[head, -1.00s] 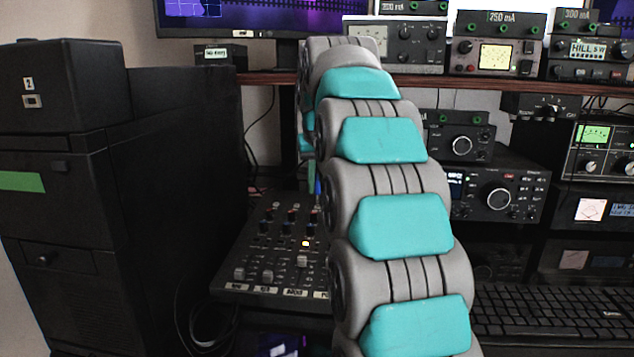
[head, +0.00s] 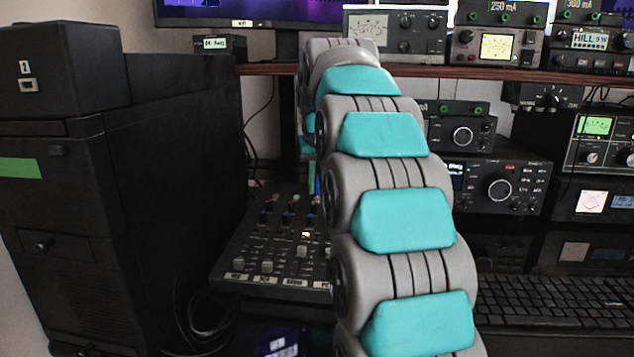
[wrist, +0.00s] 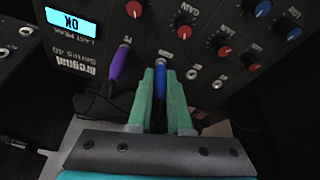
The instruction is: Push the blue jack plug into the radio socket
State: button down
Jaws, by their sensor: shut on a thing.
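In the wrist view my gripper (wrist: 160,75) is shut on the blue jack plug (wrist: 160,82). The plug stands between the two green fingers, its far end close to the dark panel (wrist: 85,45). Whether its tip is inside a socket I cannot tell. The radio socket itself is not clearly visible; the plug and fingers may cover it. In the head view my arm hides most of the gripper, and only a sliver of green and blue shows beside the mixer.
A purple plug (wrist: 118,62) sits at the panel left of my gripper. Bare sockets (wrist: 192,74) are close on the right. Red knobs (wrist: 219,40) and blue knobs (wrist: 295,33) stand above. A black cabinet (head: 170,150) flanks the mixer (head: 270,258) on the left.

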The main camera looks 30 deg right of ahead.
aim_at(317, 179)
jog(key=shift+f, duration=0.4)
jog(key=c, duration=0.8)
grip_release()
jog(key=shift+o, duration=0.2)
jog(key=v, duration=0.7)
jog(key=shift+s+r, duration=0.1)
jog(key=shift+r, duration=0.2)
jog(key=shift+s, duration=0.15)
